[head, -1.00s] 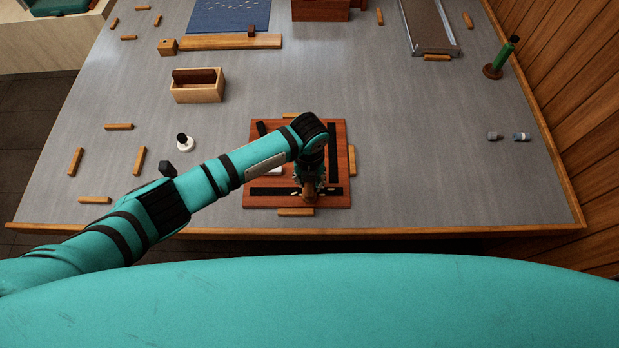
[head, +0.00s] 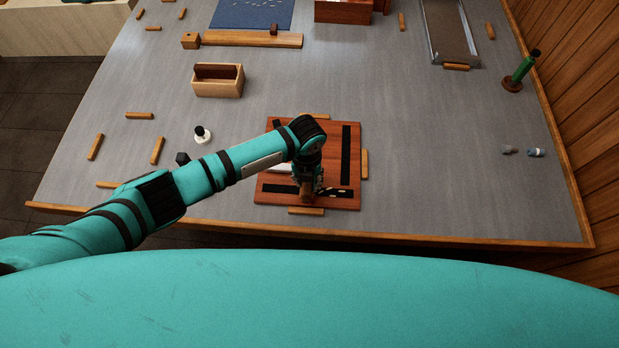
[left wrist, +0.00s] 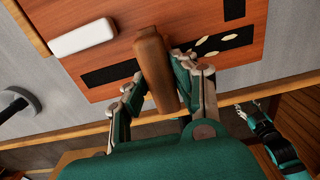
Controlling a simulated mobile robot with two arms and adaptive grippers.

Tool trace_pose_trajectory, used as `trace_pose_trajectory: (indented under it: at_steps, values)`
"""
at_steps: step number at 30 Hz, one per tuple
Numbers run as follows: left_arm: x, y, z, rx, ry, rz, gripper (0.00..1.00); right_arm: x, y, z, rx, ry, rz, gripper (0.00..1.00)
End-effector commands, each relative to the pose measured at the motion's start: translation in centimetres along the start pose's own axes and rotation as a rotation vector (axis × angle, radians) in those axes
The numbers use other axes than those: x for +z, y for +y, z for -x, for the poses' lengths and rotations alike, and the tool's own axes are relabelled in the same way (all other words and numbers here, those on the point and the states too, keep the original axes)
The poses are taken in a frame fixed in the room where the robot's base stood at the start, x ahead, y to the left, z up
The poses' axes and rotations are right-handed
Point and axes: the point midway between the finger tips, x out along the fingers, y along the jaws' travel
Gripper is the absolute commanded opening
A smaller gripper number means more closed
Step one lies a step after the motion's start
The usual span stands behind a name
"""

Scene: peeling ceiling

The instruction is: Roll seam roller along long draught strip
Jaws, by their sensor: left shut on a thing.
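A reddish wooden board (head: 300,205) lies near the table's front edge and bears several black strips. The long strip (head: 278,188) runs along its near side; in the left wrist view this strip (left wrist: 110,74) passes behind the handle, with pale oval marks on its right part. My left gripper (head: 307,192) is over the middle of this strip, shut on the roller's brown wooden handle (left wrist: 156,68). The roller's wheel is hidden, so contact with the strip cannot be told. My right gripper (left wrist: 250,112) seems to show small at the right of the wrist view, jaws unclear.
A white block (head: 280,168) lies on the board behind the strip. Another black strip (head: 346,155) runs along the board's right side. Wooden bars (head: 305,211) edge the board. A black-and-white knobbed item (head: 202,134) stands left. The table right of the board is mostly clear.

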Motion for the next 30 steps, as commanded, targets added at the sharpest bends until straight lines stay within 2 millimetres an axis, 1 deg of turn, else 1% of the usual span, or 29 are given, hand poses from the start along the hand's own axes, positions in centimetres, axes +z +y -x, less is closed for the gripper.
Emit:
trace_pose_trajectory:
  at_steps: [17,20,27,30]
  values:
    - [0.0,0.0,0.1,-0.003,-0.001,-0.001,0.0,0.0,0.0,0.2,0.0,0.0,0.0,0.4]
    - [0.1,0.8,0.2,-0.001,-0.001,0.001,0.0,0.0,0.1,0.6,0.001,0.0,0.0,0.4]
    - [0.1,3.3,0.3,-0.001,-0.001,0.001,0.0,-0.1,0.2,1.5,0.002,-0.001,0.001,0.4]
    - [0.1,3.6,0.2,-0.004,-0.002,0.0,0.0,-0.1,0.2,1.5,0.003,-0.001,0.001,0.4]
